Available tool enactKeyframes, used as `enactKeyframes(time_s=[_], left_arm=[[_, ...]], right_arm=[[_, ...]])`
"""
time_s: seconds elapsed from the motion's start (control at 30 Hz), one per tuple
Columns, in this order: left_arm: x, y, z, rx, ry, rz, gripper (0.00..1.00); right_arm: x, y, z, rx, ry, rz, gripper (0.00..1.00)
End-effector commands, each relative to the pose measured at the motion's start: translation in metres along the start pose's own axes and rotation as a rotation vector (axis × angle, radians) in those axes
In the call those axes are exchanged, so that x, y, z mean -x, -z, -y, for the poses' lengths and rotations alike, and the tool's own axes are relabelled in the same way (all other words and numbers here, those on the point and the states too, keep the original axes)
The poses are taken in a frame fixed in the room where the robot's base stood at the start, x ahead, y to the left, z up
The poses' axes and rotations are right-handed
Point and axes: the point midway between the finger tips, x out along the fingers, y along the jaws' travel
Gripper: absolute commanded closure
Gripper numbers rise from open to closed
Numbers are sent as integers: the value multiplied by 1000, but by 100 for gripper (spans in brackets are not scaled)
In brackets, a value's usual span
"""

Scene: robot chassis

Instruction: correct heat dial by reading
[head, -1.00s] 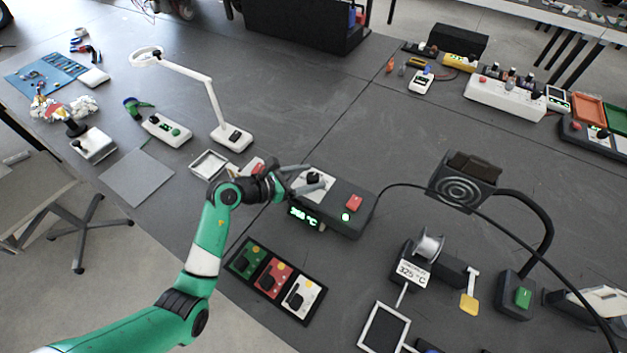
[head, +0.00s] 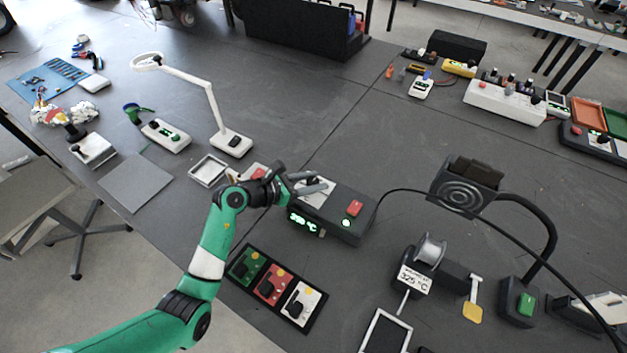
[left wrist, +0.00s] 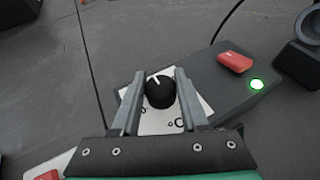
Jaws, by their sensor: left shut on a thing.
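The heat station (head: 335,218) is a dark box with a white dial plate, a green-lit display (head: 304,221), a red switch (head: 354,208) and a glowing green light (head: 346,223). The display shows a °C reading starting with 3; its other digits are too blurred. My left gripper (head: 316,187) is at the dial from above. In the left wrist view its two fingers flank the black dial knob (left wrist: 160,92), shut on it. The knob's white pointer mark faces up and slightly left there. A label (head: 414,279) by the solder spool (head: 430,250) reads 325 °C.
A dark tray with green, red and white switch panels (head: 271,285) lies in front of the station. A fume extractor (head: 463,187) with a black cable stands to the right. A white lamp (head: 232,143) and a small white tray (head: 209,171) are to the left.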

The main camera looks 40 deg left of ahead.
Motion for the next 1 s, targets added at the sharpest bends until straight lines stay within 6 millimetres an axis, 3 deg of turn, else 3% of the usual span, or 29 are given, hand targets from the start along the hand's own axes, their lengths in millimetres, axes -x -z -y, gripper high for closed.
enactKeyframes(time_s=[0.27, 0.57, 1.0], left_arm=[[0, 1, -1, -23, 58, 0, 100], [-1, 3, -2, -101, 246, 1, 100], [-4, 9, 0, -241, 575, 2, 100]], right_arm=[[2, -2, 0, 0, 0, 0, 29], [14, -13, 0, 0, 0, 0, 29], [73, -67, 0, 0, 0, 0, 29]])
